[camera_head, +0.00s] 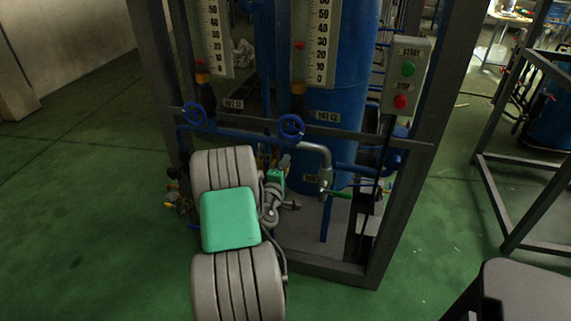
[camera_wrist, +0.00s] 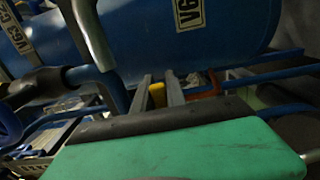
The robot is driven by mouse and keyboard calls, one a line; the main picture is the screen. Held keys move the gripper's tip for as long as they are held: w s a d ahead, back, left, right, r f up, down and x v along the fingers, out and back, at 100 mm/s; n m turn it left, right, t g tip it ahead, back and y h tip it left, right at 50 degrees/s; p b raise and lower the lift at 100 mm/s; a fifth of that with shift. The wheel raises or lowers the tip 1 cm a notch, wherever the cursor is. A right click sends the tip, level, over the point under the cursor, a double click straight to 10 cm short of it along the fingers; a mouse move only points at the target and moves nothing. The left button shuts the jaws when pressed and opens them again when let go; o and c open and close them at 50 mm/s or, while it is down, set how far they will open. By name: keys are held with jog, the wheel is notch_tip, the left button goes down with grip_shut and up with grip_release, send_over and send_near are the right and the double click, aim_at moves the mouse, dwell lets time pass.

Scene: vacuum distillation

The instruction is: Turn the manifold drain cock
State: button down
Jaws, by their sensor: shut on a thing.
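My gripper (camera_wrist: 160,84) shows in the wrist view as two grey fingers beyond a dark bar and a green housing. The fingers are closed on a small yellow piece (camera_wrist: 157,94), which looks like the handle of the drain cock. The cock's body and the handle's full angle are hidden behind the fingers and the bar. In the head view my arm reaches low into the frame, and its links cover the fingertips and the yellow piece.
A blue tank (camera_head: 333,90) stands behind two scales. Two blue handwheels (camera_head: 291,126) sit on the front rail (camera_head: 365,136). A start/stop box (camera_head: 406,77) hangs at right. Open green floor lies left.

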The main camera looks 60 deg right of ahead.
dwell(0.3)
jog(key=c, duration=1.4)
grip_release()
jog(key=shift+o, duration=0.2)
jog(key=s+a+b, duration=0.1)
jog(key=a, duration=0.6)
jog(key=shift+a+b, duration=0.35)
jog(key=shift+a, duration=0.05)
jog(key=shift+s, duration=0.1)
